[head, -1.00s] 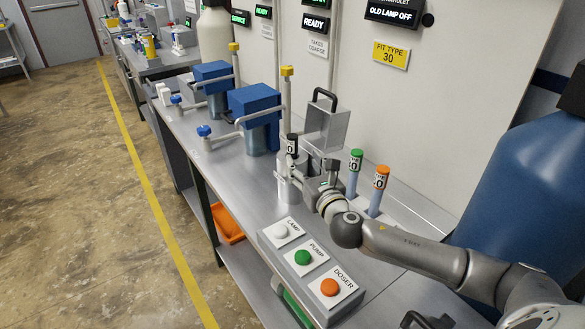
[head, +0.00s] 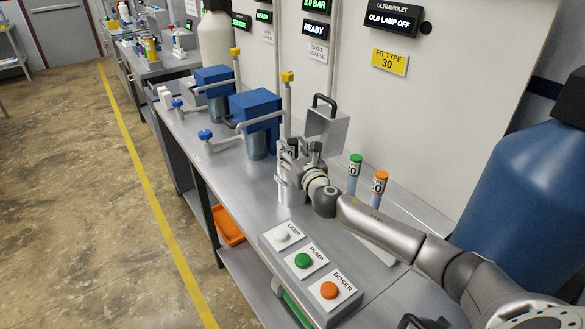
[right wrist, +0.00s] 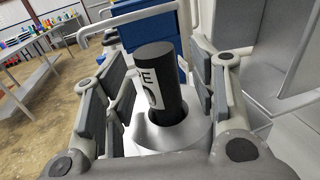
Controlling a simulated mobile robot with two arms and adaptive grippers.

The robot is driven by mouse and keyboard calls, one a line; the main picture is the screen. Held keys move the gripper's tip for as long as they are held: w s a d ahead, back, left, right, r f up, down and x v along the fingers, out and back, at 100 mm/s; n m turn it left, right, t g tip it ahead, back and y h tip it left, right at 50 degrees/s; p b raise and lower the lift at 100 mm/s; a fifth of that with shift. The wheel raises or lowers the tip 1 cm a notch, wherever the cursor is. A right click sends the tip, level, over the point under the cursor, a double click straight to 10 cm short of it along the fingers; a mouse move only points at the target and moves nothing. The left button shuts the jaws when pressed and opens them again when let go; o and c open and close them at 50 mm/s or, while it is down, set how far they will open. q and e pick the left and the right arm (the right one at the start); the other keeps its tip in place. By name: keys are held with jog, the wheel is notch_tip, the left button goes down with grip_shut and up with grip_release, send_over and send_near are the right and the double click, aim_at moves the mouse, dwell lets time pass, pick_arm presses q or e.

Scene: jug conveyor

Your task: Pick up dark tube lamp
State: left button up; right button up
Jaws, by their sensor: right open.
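The dark tube lamp (right wrist: 160,75), black with a white label, stands in a round metal holder (right wrist: 185,137) in the right wrist view. Its black top (head: 292,146) shows only partly in the head view, behind my gripper. My right gripper (right wrist: 165,85) is open, with its fingers on either side of the lamp. A gap shows at the lamp's left; contact on the right is hard to judge. In the head view my right gripper (head: 286,168) is at the holder.
A green-capped tube (head: 354,171) and an orange-capped tube (head: 378,185) stand to the right. A metal box with a black handle (head: 326,125) is close behind the gripper. Blue-topped units (head: 254,105) stand to the left. A button panel (head: 310,262) lies at the bench's front.

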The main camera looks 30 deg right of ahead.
jog(key=shift+w, duration=0.35)
grip_shut()
jog(key=shift+r, duration=0.15)
jog(key=shift+r, duration=0.6)
notch_tip(320, 180, up, 17)
jog(key=p, duration=0.1)
jog(key=shift+f, duration=0.2)
jog(key=shift+s+f, duration=0.1)
